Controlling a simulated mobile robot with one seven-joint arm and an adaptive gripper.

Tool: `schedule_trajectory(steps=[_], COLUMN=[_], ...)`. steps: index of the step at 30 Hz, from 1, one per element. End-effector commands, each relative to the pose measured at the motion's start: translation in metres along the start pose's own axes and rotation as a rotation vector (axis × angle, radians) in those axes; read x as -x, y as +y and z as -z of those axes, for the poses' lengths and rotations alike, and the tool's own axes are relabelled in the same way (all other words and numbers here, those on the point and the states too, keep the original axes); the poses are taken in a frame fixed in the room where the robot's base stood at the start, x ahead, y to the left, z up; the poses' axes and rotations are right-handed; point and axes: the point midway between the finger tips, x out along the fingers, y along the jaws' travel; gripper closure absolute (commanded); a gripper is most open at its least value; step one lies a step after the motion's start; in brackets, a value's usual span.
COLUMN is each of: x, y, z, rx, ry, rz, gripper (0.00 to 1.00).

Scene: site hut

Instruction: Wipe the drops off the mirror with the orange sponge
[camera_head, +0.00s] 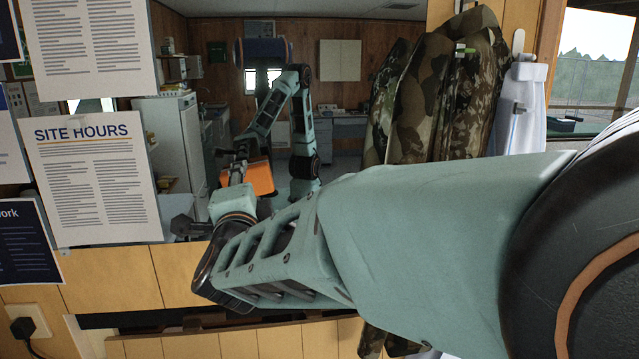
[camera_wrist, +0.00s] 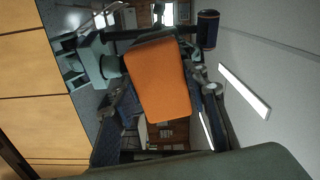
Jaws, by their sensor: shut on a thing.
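The mirror (camera_head: 350,30) fills the upper middle of the head view and reflects the room and my arm. In the wrist view the mirror (camera_wrist: 265,60) also fills most of the picture. The orange sponge (camera_wrist: 157,80) is in the middle of the wrist view, between the dark fingers of my gripper (camera_wrist: 160,88), which is shut on it. An orange block shows in the head view beside the reflected arm, apparently the sponge's reflection. My forearm hides part of the mirror's lower edge. I cannot make out drops, nor whether the sponge touches the glass.
Camouflage jackets (camera_head: 445,95) hang at the mirror's right side, close above my forearm. A printed site hours sheet (camera_head: 95,178) and other papers cover its left side. Wooden panelling (camera_head: 110,275) runs below, with a plugged socket (camera_head: 25,322) at lower left. A window is at right.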

Motion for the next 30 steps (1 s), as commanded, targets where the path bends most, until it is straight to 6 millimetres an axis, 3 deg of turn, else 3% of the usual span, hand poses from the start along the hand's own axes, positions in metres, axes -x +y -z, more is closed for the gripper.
schedule_trajectory(steps=[3, 15, 30], x=[0.0, 0.003, 0.051], y=[-0.003, -0.003, -0.005], z=[-0.012, -0.016, -0.011], rx=[0.0, 0.001, -0.004], ry=[-0.01, -0.016, -0.008], rz=[0.003, 0.003, 0.006], gripper=[0.78, 0.78, 0.78])
